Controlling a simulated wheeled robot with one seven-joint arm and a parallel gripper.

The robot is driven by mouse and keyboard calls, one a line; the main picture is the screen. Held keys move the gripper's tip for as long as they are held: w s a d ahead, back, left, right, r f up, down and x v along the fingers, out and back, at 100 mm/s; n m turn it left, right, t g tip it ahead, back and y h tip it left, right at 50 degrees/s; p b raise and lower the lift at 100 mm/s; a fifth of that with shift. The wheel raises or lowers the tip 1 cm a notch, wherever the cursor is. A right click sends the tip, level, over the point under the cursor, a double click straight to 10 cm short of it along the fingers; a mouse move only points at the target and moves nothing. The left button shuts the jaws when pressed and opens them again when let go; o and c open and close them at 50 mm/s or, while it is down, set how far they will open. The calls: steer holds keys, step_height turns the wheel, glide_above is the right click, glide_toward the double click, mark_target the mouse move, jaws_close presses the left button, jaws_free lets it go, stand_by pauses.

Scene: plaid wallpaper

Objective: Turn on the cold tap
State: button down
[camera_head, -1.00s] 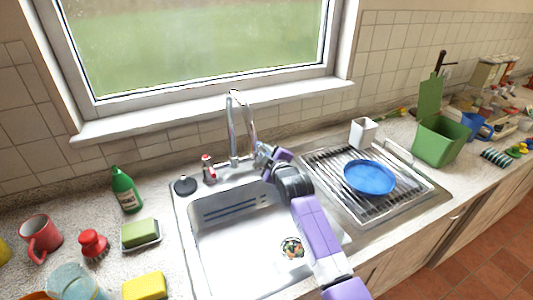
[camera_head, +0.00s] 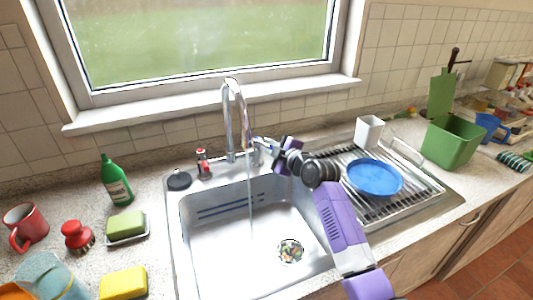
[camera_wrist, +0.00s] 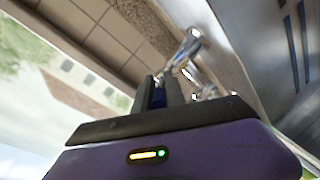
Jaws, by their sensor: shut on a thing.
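The chrome faucet (camera_head: 231,120) stands behind the sink, its tall spout arching over the basin. A thin pale stream, looking like running water (camera_head: 250,205), falls from the spout. The cold tap (camera_wrist: 159,97) shows as a blue part between my fingers in the wrist view; most of it is hidden. My gripper (camera_head: 262,146) is just right of the faucet base, shut on the cold tap. It also shows in the wrist view (camera_wrist: 158,92), with the chrome faucet (camera_wrist: 188,48) close beyond the fingers. The red-marked hot tap (camera_head: 203,163) stands left of the faucet, apart from my gripper.
The sink basin (camera_head: 215,240) lies below my arm. A drying rack (camera_head: 345,158) with a blue plate (camera_head: 375,177) is right of it. A green bottle (camera_head: 116,180), sponge (camera_head: 126,224) and red mug (camera_head: 24,225) stand left. The window sill (camera_head: 150,115) runs behind.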

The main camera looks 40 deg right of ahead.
steer(key=y+b, duration=0.1)
steer(key=b, duration=0.1)
steer(key=shift+d+f+n+b, duration=0.25)
steer(key=shift+d+n+b, duration=0.05)
steer(key=shift+n+b, duration=0.1)
steer(key=shift+r, duration=0.2)
steer(key=c, duration=1.4)
jaws_free()
steer(key=shift+b+v, duration=0.7)
steer(key=shift+v, duration=3.25)
